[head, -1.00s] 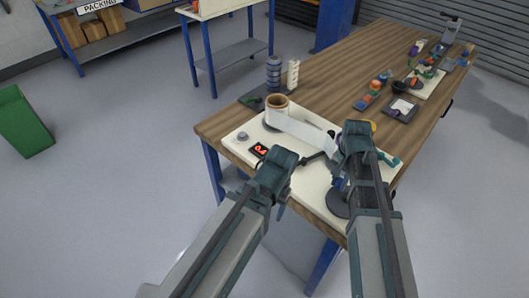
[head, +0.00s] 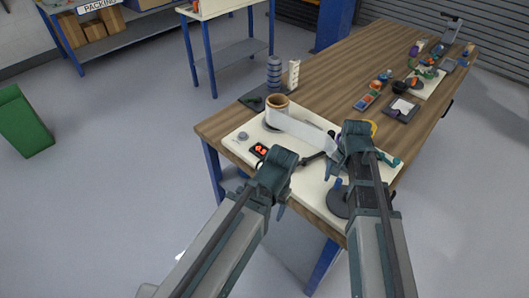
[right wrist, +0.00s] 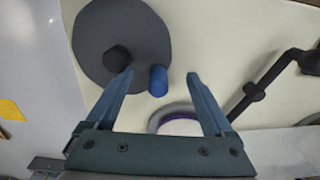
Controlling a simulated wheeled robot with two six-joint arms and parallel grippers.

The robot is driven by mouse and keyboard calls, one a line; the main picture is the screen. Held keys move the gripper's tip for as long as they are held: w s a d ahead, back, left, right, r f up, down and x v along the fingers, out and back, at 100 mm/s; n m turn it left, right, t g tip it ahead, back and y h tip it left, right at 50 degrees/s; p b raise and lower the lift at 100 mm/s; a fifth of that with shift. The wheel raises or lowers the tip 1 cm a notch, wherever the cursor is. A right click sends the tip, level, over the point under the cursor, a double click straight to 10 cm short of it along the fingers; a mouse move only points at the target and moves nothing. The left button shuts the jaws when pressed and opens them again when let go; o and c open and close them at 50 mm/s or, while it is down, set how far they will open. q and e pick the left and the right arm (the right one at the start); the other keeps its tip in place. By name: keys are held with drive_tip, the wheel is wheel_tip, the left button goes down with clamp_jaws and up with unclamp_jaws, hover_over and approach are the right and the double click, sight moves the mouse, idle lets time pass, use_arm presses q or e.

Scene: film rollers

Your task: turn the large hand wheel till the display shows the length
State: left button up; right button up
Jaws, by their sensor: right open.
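The large hand wheel is a dark grey disc (right wrist: 105,30) with a black hub and an upright blue knob (right wrist: 158,82). In the head view the wheel (head: 338,205) shows partly, beside my right arm. My right gripper (right wrist: 160,74) is open, and the blue knob appears between its two fingers; I cannot tell if they touch it. In the head view my right gripper (head: 337,172) is above the wheel side of the white board. The display (head: 262,149) shows red marks too small to read. My left gripper (head: 286,172) hangs near the display, its jaws unclear.
A roll (head: 277,106) feeds a pale film strip (head: 304,130) across the white board (head: 236,151). A dark arm lies beside the wheel in the right wrist view (right wrist: 262,82). Grey stacked discs (head: 274,73) stand behind; other small items lie farther along the wooden table (head: 330,75).

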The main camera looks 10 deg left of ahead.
sight(340, 180)
drive_tip(key=shift+s+d, duration=0.1)
drive_tip(key=shift+s, duration=0.1)
wheel_tip(340, 180, up, 3)
drive_tip(key=p, duration=0.3)
drive_tip(key=shift+r+p, duration=0.7)
drive_tip(key=shift+r, duration=0.05)
wheel_tip(340, 180, up, 3)
drive_tip(key=p, duration=0.2)
drive_tip(key=shift+f+p, duration=0.15)
drive_tip(key=shift+p, duration=0.25)
drive_tip(key=shift+w+f, duration=0.1)
drive_tip(key=s+a+n, duration=0.4)
drive_tip(key=s+n, duration=0.1)
drive_tip(key=s, duration=0.1)
drive_tip(key=s+a+n+h, duration=0.1)
drive_tip(key=s+a+n, duration=0.3)
drive_tip(key=s, duration=0.3)
drive_tip(key=shift+s+a+n, duration=0.25)
drive_tip(key=shift+a+n, duration=0.05)
drive_tip(key=shift+n, duration=0.5)
